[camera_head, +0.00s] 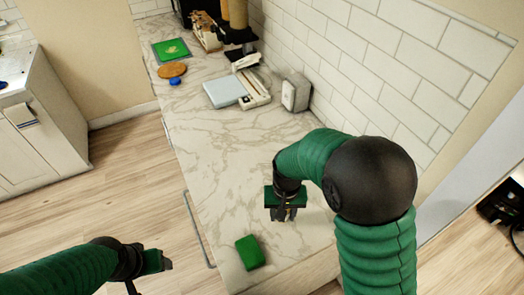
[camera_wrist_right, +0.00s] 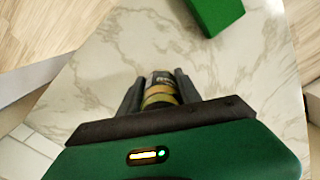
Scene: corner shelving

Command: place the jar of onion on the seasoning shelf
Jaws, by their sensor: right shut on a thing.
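My right gripper (camera_head: 284,214) is low over the near part of the marble counter, fingers pointing down. In the right wrist view it (camera_wrist_right: 158,92) is shut on a small jar (camera_wrist_right: 160,88) with a label, dark and yellowish bands. The jar is between the two fingers; its contents cannot be read. In the head view the jar is hardly visible below the gripper. My left gripper (camera_head: 156,262) is at the lower left, away from the counter; its fingers are too unclear to judge. I cannot tell for sure which thing is the seasoning shelf; a small wooden rack (camera_head: 206,32) stands at the far end.
A green block (camera_head: 250,252) lies on the counter (camera_head: 222,165) near the right gripper; it also shows in the wrist view (camera_wrist_right: 216,10). The counter's middle is clear.

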